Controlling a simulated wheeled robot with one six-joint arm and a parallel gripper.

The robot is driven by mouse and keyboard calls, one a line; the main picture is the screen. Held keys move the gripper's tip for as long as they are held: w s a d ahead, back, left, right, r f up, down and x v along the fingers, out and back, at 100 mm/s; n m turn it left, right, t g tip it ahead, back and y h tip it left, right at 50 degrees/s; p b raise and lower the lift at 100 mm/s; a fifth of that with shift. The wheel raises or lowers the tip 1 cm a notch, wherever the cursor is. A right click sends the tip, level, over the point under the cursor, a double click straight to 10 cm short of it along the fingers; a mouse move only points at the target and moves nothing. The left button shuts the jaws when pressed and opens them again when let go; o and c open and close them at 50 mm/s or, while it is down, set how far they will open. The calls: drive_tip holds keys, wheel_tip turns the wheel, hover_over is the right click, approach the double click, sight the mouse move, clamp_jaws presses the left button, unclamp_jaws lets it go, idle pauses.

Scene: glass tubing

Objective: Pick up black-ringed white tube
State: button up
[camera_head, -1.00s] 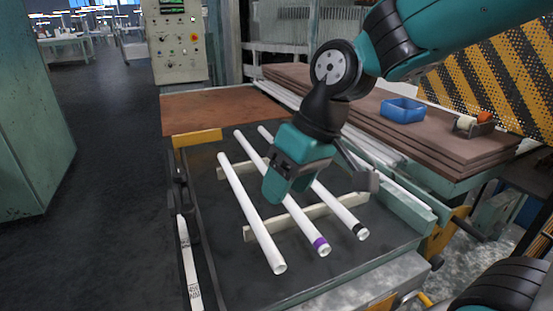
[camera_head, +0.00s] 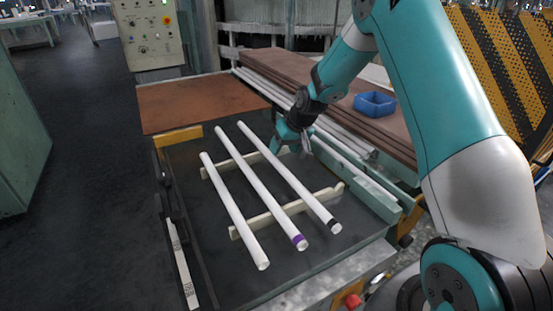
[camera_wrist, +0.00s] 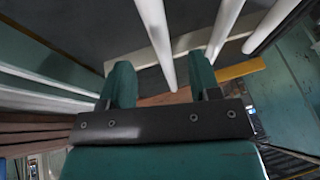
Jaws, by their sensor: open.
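The black-ringed white tube (camera_head: 288,178) lies on the right of three white tubes, its black ring at the near end. The purple-ringed tube (camera_head: 258,184) is in the middle and a plain white tube (camera_head: 232,206) on the left. They rest across pale wooden bars. My gripper (camera_head: 285,143) is low beside the far half of the black-ringed tube. In the wrist view my gripper (camera_wrist: 162,82) is open, with the end of a white tube (camera_wrist: 156,38) appearing between its fingers. That is probably the black-ringed one; no ring shows there.
The tubes lie on a dark bench (camera_head: 190,180) with a green rail (camera_head: 355,180) along its right side. Stacked brown boards (camera_head: 330,102) with a blue bin (camera_head: 374,104) stand behind the rail. A brown plate (camera_head: 200,102) lies at the far end.

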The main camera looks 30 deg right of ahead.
sight(277, 159)
drive_tip(key=shift+w+p+x, duration=0.2)
drive_tip(key=shift+p+x, duration=1.2)
drive_tip(key=shift+x, duration=2.05)
drive_tip(key=shift+d, duration=0.2)
drive_tip(key=shift+c, duration=0.2)
drive_tip(key=shift+r, duration=0.1)
drive_tip(key=c, duration=1)
